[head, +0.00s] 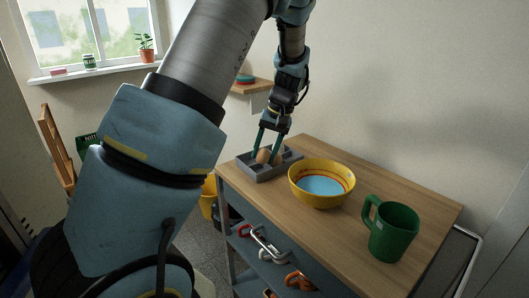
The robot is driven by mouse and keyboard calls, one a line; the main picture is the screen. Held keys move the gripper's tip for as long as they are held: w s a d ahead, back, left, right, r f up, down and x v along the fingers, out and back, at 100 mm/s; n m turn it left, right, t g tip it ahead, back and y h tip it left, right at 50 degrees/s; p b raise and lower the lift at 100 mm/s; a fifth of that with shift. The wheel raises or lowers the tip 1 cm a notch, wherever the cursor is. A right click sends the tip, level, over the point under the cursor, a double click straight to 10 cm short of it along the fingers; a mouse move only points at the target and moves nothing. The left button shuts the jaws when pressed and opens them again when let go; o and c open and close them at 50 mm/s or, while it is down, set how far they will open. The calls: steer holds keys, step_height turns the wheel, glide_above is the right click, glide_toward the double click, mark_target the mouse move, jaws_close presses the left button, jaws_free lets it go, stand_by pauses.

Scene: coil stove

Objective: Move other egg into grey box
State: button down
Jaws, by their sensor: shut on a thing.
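The grey box (262,176) is a low tray with compartments at the table's back left corner. My gripper (267,155) points down over it, its fingers on either side of a brown egg (263,156). It is shut on this egg, at or just above the compartments; I cannot tell whether the egg touches the box. A second brownish shape (278,158), which looks like another egg, is beside the right finger in the box, partly hidden by it.
A yellow bowl (334,197) with a blue inside stands just right of the box. A green mug (391,243) stands nearer the front. A wall shelf (252,87) is behind my arm. The wooden table top (413,192) is clear at the back right.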

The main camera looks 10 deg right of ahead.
steer(key=shift+f, duration=0.5)
stand_by(0.3)
steer(key=shift+c, duration=1.2)
jaws_free()
steer(key=w+b+v, duration=0.1)
steer(key=b+v, duration=0.1)
steer(key=v, duration=0.8)
steer(key=s+a+f+h, duration=0.1)
steer(key=s+a+f, duration=0.3)
steer(key=s+a, duration=0.3)
steer(key=s+a+f+n+h, duration=0.1)
steer(key=s+a+f, duration=0.3)
steer(key=s+a, duration=0.4)
steer(key=a+h, duration=0.1)
steer(key=a, duration=0.5)
steer(key=shift+s+a+n+t, duration=0.15)
steer(key=shift+a+n+t, duration=0.15)
steer(key=shift+a+t, duration=0.1)
